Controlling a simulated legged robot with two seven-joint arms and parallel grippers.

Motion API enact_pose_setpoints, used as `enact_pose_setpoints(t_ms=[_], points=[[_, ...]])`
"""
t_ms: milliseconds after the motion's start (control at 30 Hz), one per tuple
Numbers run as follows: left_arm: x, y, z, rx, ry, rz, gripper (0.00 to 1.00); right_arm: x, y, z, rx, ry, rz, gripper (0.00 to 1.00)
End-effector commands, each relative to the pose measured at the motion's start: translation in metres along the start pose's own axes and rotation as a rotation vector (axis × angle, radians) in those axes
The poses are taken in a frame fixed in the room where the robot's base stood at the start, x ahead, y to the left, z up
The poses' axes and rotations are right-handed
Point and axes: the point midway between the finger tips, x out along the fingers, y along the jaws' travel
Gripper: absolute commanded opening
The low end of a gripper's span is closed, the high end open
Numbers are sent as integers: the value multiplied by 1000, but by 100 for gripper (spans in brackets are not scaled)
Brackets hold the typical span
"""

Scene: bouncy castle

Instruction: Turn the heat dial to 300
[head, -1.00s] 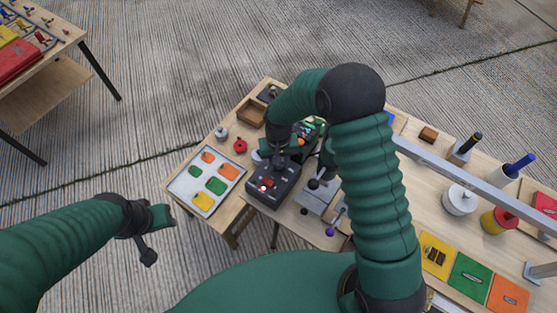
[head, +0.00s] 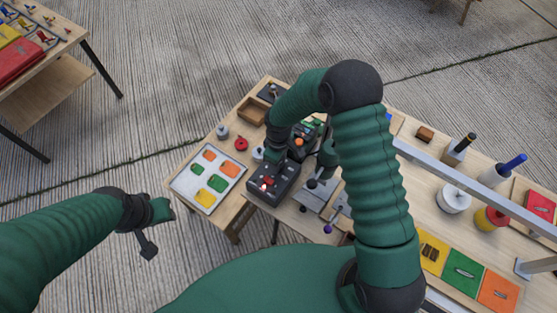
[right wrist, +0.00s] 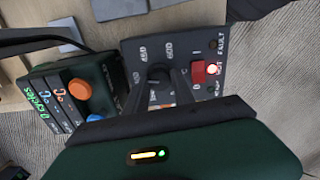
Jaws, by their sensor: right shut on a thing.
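The heat control box (head: 287,188) is a dark grey box on the wooden table, below my right wrist in the head view. In the right wrist view its panel (right wrist: 133,48) shows printed numbers, including 450 and 600, around a dark dial (right wrist: 158,73). My right gripper (right wrist: 158,80) is shut on this dial; its fingers hide much of it, and I cannot read the pointer's setting. In the head view my right gripper (head: 274,168) sits over the box, mostly hidden by the wrist. My left gripper (head: 158,222) hangs away from the table at left; its jaws are unclear.
A dark box with an orange button (right wrist: 80,90) stands close by. A tray (head: 180,186) of coloured pieces lies left, and a purple-tipped lever (head: 328,229) right.

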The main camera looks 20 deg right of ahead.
Motion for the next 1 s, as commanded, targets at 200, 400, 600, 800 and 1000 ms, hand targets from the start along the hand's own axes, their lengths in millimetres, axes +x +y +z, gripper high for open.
enact_pose_setpoints(t_ms=[200,400,600,800,1000], points=[[-5,0,-1,0,0,0,36,-2,2,-3,-108,8,6,0],[-6,0,-2,0,0,0,36,-2,2,-3,-160,8,7,0],[-7,0,-2,0,0,0,36,-2,2,-3,-173,9,7,0],[-7,0,-2,0,0,0,36,-2,3,-4,-173,9,7,0],[-7,0,-2,0,0,0,36,-2,2,-3,-172,7,6,46]])
